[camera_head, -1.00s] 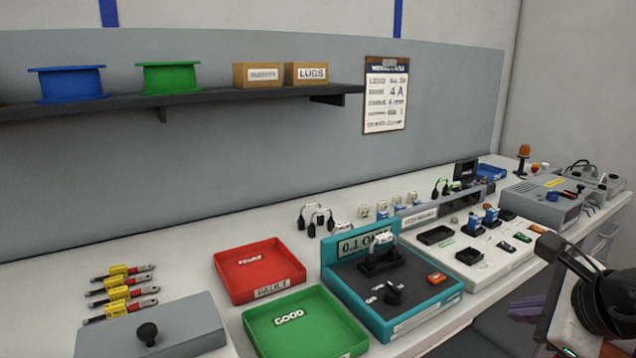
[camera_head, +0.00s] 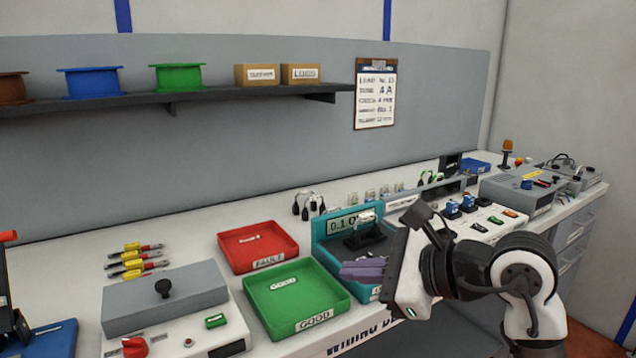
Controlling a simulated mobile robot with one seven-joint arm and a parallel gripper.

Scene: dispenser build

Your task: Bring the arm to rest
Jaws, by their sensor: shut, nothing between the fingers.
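My gripper (camera_head: 362,271) has purple fingers and shows in front of the teal tester, right of the green tray. Its fingers are together with nothing between them. My arm comes in from the lower right and bends to the left over the bench's front edge. The gripper hides part of the teal tester (camera_head: 321,254), whose display reads 0.1 and is partly covered. I cannot tell whether the gripper touches anything.
A green GOOD tray (camera_head: 262,310) and a red FAULT tray (camera_head: 226,259) lie left of the gripper. A grey power unit (camera_head: 523,193) is at the far right. A shelf (camera_head: 215,97) carries spools and boxes.

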